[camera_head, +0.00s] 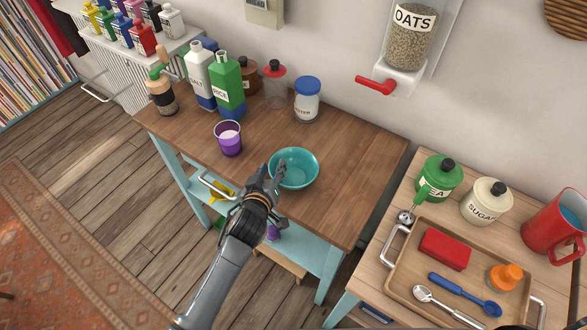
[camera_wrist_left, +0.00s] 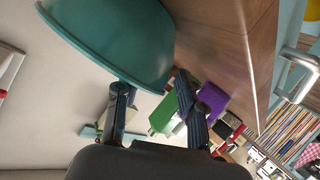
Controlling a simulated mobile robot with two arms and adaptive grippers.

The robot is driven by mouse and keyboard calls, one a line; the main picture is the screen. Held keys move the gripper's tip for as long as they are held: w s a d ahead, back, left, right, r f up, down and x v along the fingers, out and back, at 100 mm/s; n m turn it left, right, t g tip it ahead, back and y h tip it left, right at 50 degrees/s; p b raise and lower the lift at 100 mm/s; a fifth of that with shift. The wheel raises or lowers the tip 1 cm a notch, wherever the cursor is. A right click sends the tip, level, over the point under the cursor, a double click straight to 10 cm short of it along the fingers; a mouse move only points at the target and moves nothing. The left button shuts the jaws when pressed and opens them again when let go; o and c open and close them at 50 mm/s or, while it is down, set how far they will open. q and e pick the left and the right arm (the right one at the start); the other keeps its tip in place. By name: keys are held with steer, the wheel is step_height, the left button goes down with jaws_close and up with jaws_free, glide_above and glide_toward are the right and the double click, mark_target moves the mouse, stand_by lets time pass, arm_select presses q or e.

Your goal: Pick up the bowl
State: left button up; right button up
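The teal bowl (camera_head: 298,168) stands upright and looks empty on the wooden table top. It fills the upper left of the left wrist view (camera_wrist_left: 115,38). My left gripper (camera_head: 275,172) is at the bowl's near-left side. In the left wrist view my left gripper (camera_wrist_left: 152,84) has its two fingers apart, with part of the bowl's rim between them. One finger overlaps the bowl in the picture and the other is just beside its edge. I cannot tell whether either touches it. My right gripper is not in view.
A purple cup (camera_head: 229,139) stands left of the bowl. A green bottle (camera_head: 228,86), white bottle (camera_head: 197,66) and blue-lidded jar (camera_head: 307,100) stand behind. The table's right part is clear. A second table at right holds a wooden tray (camera_head: 407,275).

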arm_select(q)
steer(key=shift+w+d+f, duration=0.1)
steer(key=shift+w+f, duration=0.05)
steer(key=shift+w, duration=0.2)
jaws_close()
